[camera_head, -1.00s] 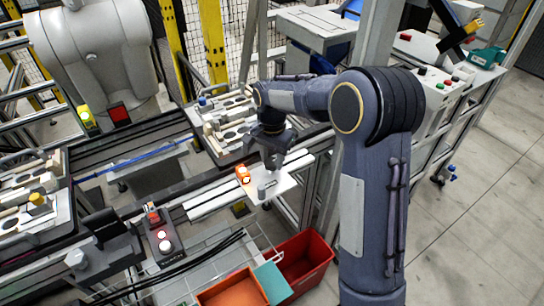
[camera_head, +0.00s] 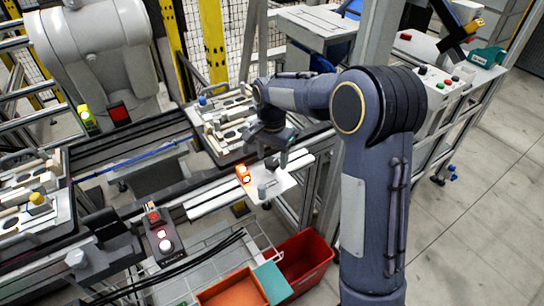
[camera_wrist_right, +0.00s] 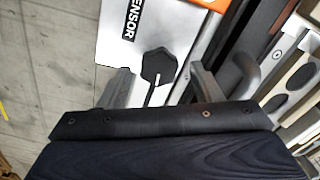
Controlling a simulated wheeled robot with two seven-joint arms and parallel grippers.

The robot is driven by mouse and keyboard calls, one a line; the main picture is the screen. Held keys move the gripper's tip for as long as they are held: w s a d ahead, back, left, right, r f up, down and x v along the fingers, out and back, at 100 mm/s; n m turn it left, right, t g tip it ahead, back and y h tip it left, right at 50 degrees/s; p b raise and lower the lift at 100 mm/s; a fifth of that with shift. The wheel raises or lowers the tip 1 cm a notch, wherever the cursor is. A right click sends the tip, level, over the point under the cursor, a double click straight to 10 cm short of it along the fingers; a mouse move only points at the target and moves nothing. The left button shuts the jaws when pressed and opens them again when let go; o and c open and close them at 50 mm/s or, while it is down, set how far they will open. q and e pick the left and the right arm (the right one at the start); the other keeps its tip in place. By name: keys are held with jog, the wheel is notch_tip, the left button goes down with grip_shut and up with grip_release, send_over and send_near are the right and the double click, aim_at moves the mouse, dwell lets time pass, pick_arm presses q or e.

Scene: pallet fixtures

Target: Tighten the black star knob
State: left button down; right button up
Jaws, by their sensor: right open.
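The fingers are apart, with a gap to the knob on both sides. In the head view my right gripper (camera_head: 270,158) is over the back of the white plate (camera_head: 283,180), where a small dark spot between the fingers looks like the knob. My left gripper is out of view.
A lit orange lamp block (camera_head: 243,174) and a grey cylinder (camera_head: 263,190) are close by on the plate side. A fixture pallet (camera_head: 215,135) lies behind the gripper. A red bin (camera_head: 310,255) and an orange tray (camera_head: 232,290) are below in front.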

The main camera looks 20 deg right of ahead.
aim_at(274, 162)
notch_tip(274, 162, up, 7)
jog(key=shift+r, duration=0.1)
dwell(0.6)
jog(key=shift+s+d+r, duration=0.1)
jog(key=shift+s+r, duration=0.1)
jog(key=shift+s, duration=0.1)
jog(key=s+r+n+t+y, duration=0.3)
jog(key=s+n, duration=0.2)
jog(key=s, duration=1.1)
jog(key=s+a+f+n+t, duration=0.1)
jog(key=s+a+f+n, duration=0.1)
jog(key=s, duration=0.4)
jog(key=s+a+f+n+t, duration=0.1)
jog(key=s+a+f+n, duration=0.1)
jog(key=s, duration=0.3)
jog(key=shift+s+a+n+t+y, duration=0.15)
jog(key=shift+s+n+t+y, duration=0.15)
jog(key=shift+s+n+y, duration=0.1)
